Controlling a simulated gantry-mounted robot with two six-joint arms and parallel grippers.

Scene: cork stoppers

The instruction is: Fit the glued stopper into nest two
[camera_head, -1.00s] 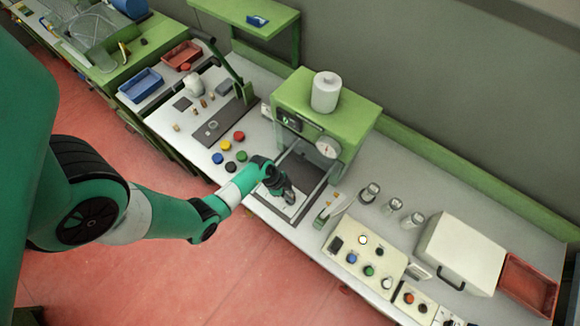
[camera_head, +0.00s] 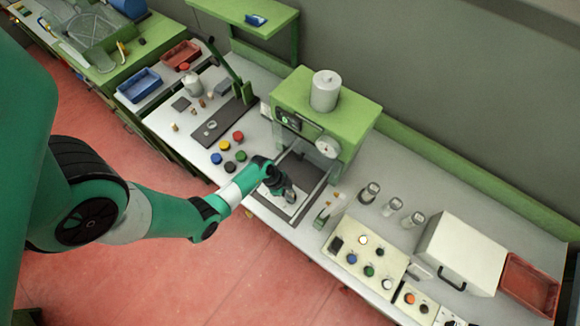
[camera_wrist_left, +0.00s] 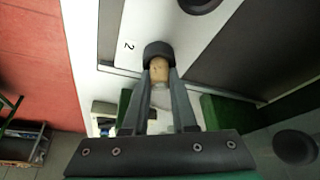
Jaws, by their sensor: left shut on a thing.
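My left gripper (camera_head: 283,192) is low over the white plate (camera_head: 296,211) in front of the green press. In the left wrist view its fingers (camera_wrist_left: 160,88) are shut on the tan cork stopper (camera_wrist_left: 160,70). The stopper's far end meets a black ring-shaped nest (camera_wrist_left: 157,50) beside the printed number 2 (camera_wrist_left: 129,47). I cannot tell whether the stopper's end is inside the ring or only against it. Any glue is too small to make out. Other dark nests (camera_wrist_left: 198,4) sit along the same plate. My right gripper is not in view.
The green press (camera_head: 328,102) stands just behind the plate. Coloured caps (camera_head: 228,157) lie to the left, and a control box (camera_head: 366,256) with buttons is to the right. Several glass jars (camera_head: 393,206) stand farther right. A few loose corks (camera_head: 202,103) stand at the left.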

